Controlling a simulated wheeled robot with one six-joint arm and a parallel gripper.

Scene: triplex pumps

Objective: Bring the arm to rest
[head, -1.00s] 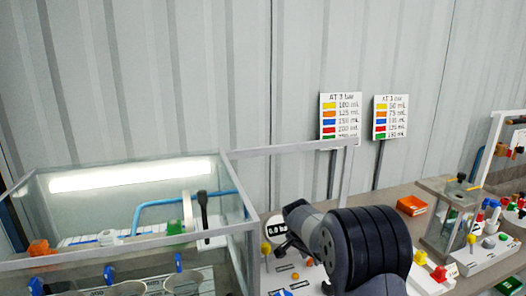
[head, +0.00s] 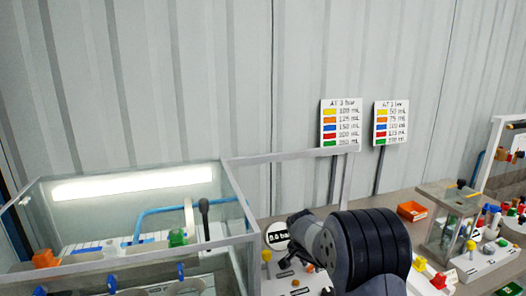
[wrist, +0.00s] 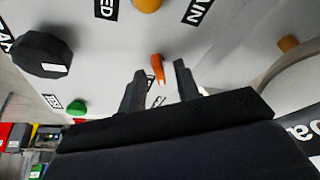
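My gripper (wrist: 159,84) shows in the wrist view with its two dark fingers apart and nothing held between them. It faces a light panel with printed labels. An orange lever-like part (wrist: 158,68) stands on the panel, in line with the gap between the fingertips; how far beyond them it lies I cannot tell. In the head view my dark ribbed arm is bent at the bottom, right of centre, over the white panel (head: 272,284).
A glass-walled enclosure (head: 120,262) stands at the left. A round gauge (head: 277,236) is beside my arm. At the right are an orange tray (head: 411,211), a clear box (head: 447,222) and panels with coloured knobs. A dark knob (wrist: 42,54) is near the gripper.

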